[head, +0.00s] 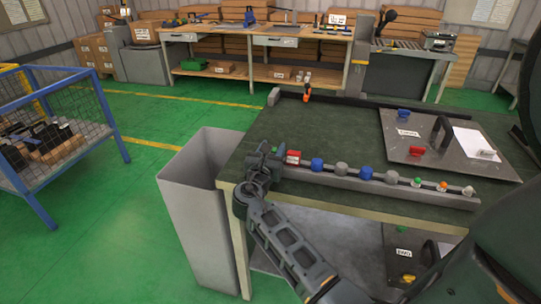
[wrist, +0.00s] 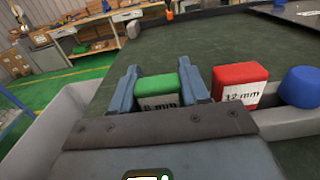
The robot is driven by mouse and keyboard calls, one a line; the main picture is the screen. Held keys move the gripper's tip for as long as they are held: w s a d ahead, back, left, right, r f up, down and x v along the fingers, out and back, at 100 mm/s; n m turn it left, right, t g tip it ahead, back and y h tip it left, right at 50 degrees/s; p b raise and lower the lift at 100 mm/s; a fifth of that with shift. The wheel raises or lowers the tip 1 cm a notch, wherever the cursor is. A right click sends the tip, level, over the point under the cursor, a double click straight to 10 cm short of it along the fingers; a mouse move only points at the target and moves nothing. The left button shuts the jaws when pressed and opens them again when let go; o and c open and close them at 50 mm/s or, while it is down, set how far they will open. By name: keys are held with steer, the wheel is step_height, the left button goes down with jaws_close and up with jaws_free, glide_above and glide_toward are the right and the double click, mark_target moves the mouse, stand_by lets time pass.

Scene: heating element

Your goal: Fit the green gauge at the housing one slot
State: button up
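The green gauge (wrist: 157,88) is a block with a white label whose figure is partly hidden, apparently 8 mm. My gripper (wrist: 158,80) has one finger on each side of it, flush against its sides, and appears shut on it. I cannot tell whether the gauge's underside touches the rail. The red 12 mm gauge (wrist: 240,83) stands just to the right; it also shows in the head view (head: 293,157). I cannot make out housing one's slot.
The rail (head: 340,181) carries several blue, grey and small coloured pieces along the table's (head: 340,125) front edge. A grey plate (head: 450,160) with a dark handle, blue and red pieces and a white sheet lies at right. A tall grey bin (head: 205,215) stands left. The table's middle is clear.

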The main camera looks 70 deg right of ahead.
steer(key=c, duration=0.5)
steer(key=shift+r, duration=0.15)
